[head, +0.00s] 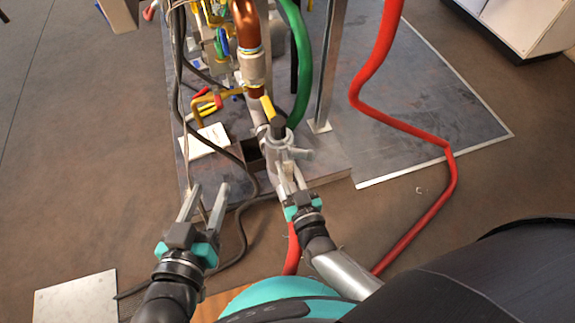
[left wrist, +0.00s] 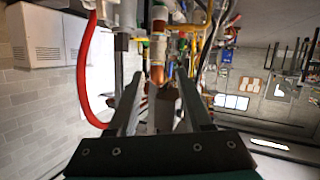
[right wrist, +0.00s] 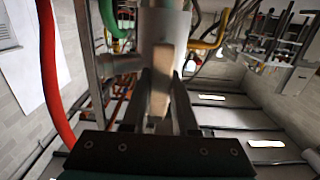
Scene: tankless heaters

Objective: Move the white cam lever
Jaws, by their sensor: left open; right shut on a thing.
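A pale grey-white cam coupling (head: 279,147) hangs at the lower end of the pipe in the head view, with short arms at its sides. It fills the top middle of the right wrist view (right wrist: 165,30). My right gripper (head: 287,168) is at the underside of this coupling, shut on a pale lever (right wrist: 161,88), which I take as the white cam lever. The fingers hide part of it. My left gripper (head: 209,187) is open and empty, left of the coupling, above the edge of the metal base. In the left wrist view nothing lies between its fingers.
A copper pipe (head: 247,28) and yellow handles (head: 207,110) stand above. A green hose (head: 302,65) and a metal post (head: 328,70) are to the right. A red hose (head: 400,125) runs down the right side. Dark cables (head: 245,205) hang near my left gripper.

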